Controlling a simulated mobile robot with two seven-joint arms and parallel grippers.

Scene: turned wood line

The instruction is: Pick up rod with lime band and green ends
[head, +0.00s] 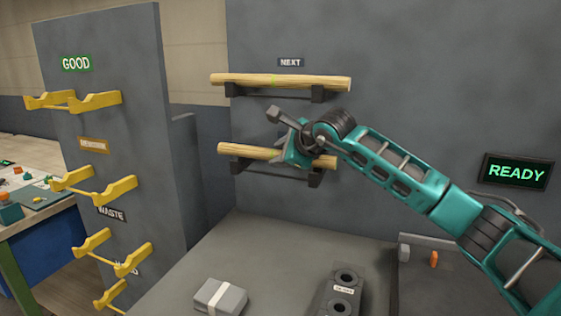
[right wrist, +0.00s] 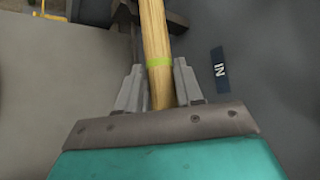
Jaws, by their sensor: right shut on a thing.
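A light wooden rod (head: 245,151) lies along the lower dark rack on the grey wall in the head view. In the right wrist view the rod (right wrist: 153,35) carries a lime band (right wrist: 159,61). My right gripper (head: 288,153) is shut on this rod; its fingers (right wrist: 159,78) flank it close to the band. The rod is still at its brackets; I cannot tell whether it touches them. Its end colours are not clear. A similar rod (head: 310,82) with a lime mark rests on the upper rack. My left gripper is not in view.
A NEXT sign (head: 291,62) is above the upper rack. Yellow brackets (head: 95,101) labelled GOOD and WASTE stick out of a grey panel on the left. A grey block (head: 221,297) and a dark two-hole fixture (head: 334,299) sit on the grey surface below.

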